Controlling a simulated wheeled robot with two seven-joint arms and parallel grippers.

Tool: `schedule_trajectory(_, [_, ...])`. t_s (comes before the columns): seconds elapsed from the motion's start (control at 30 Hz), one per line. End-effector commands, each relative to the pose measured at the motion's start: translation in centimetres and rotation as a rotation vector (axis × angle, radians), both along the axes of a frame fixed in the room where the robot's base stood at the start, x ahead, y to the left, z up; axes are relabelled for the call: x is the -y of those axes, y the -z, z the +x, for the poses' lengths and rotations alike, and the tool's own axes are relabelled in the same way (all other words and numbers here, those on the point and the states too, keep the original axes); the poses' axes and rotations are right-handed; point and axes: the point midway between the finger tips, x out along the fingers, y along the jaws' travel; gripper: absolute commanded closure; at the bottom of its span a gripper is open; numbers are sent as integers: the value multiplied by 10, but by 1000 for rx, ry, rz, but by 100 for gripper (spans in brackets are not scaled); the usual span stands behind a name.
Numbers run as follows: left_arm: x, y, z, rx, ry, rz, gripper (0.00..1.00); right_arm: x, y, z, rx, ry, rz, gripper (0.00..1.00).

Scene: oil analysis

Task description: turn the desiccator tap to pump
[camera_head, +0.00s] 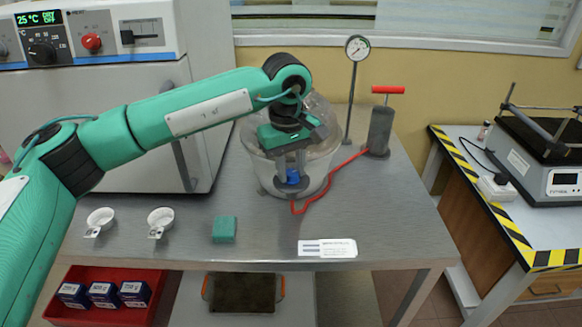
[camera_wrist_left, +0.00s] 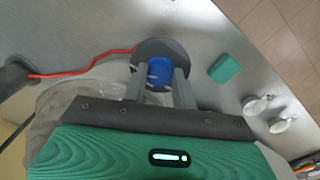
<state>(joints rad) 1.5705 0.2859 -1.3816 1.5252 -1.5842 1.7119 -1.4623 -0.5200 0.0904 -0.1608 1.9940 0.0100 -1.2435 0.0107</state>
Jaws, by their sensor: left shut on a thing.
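The desiccator (camera_head: 323,155) is a clear, rounded vessel on the steel bench, partly hidden behind my left arm. Its tap has a blue knob (camera_head: 293,176) on a dark round plate at the vessel's front. My left gripper (camera_head: 291,174) comes down over the front of the desiccator and is shut on the blue knob. In the left wrist view the blue tap knob (camera_wrist_left: 160,68) sits between the two grey fingers, with the dark plate (camera_wrist_left: 150,48) behind it. I cannot read any tap marking. My right gripper is not in view.
A red hose (camera_head: 331,180) runs from the tap to a hand pump (camera_head: 380,128) with a red handle. A gauge (camera_head: 357,48) stands behind. A green block (camera_head: 224,230), two white dishes (camera_head: 160,220) and a label card (camera_head: 327,249) lie on the bench. An oven (camera_head: 150,120) stands left.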

Motion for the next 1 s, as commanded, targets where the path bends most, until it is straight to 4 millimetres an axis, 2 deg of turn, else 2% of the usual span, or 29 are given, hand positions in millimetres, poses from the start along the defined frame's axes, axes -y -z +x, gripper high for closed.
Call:
schedule_trajectory(0.2, [0, -2, 1, 4, 0, -2, 95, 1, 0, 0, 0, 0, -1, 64])
schedule_trajectory(0.23, [0, -2, 1, 4, -1, -2, 67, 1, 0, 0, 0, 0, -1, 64])
schedule_trajectory(0.3, [0, -2, 1, 4, -1, -1, 53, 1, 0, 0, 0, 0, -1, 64])
schedule_trajectory(0.33, [0, -2, 1, 4, -1, -1, 51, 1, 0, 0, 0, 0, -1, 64])
schedule_trajectory(0.67, [0, -4, 0, 3, -1, -1, 51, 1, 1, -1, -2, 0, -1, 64])
schedule_trajectory(0.83, [-1, -27, 0, 5, -1, -1, 51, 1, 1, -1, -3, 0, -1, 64])
schedule_trajectory(1.0, [-2, -67, -1, 5, -1, -2, 51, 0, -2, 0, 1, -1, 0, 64])
